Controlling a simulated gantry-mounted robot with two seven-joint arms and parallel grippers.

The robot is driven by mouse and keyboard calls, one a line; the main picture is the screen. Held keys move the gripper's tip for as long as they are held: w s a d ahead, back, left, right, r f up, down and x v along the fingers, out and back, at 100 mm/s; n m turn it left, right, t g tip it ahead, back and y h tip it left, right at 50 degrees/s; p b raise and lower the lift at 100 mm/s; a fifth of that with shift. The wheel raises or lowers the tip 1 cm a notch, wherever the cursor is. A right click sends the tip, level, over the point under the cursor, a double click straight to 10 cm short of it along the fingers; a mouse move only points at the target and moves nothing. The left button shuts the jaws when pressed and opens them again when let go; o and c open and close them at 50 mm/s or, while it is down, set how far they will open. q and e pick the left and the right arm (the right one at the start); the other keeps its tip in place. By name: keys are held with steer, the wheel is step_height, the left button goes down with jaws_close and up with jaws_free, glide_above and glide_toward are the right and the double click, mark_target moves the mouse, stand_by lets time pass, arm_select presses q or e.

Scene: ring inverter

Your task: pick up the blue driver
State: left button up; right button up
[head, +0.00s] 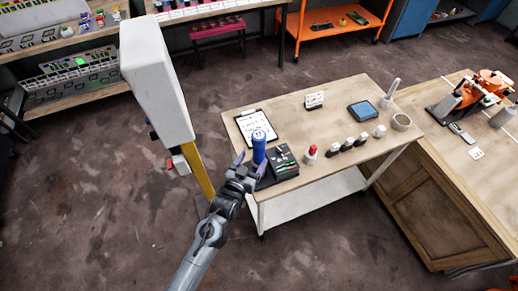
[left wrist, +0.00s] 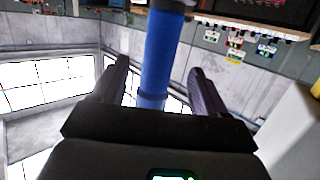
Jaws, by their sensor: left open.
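The blue driver (head: 259,148) stands upright at the near left corner of the wooden table, beside a dark case. Its top bears a white label. My left gripper (head: 251,164) is at the driver's lower part, coming from the near side. In the left wrist view the blue shaft of the driver (left wrist: 158,60) rises between the two spread fingers of my left gripper (left wrist: 160,82). A gap shows on each side of it, so the fingers are open and not pressed on it. The driver's bottom end is hidden. My right gripper is not in view.
The dark case (head: 284,160) with small items is right beside the driver. A clipboard (head: 256,127) lies behind it. A red-topped bottle (head: 311,154) and several small bottles stand rightward along the near side. The middle of the wooden table (head: 290,123) is bare.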

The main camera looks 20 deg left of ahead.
mark_target(257, 155)
arm_select(q)
steer(key=shift+w+d+f, duration=0.1)
steer(key=shift+w+f, duration=0.2)
steer(key=shift+w, duration=0.65)
steer(key=shift+w+d+f, duration=0.1)
steer(key=shift+w+f, duration=0.2)
steer(key=shift+w, duration=0.7)
steer(key=shift+w+f, duration=0.3)
steer(key=shift+w, duration=0.65)
steer(key=c, duration=1.1)
steer(key=shift+r, duration=0.15)
steer(key=shift+c, duration=0.6)
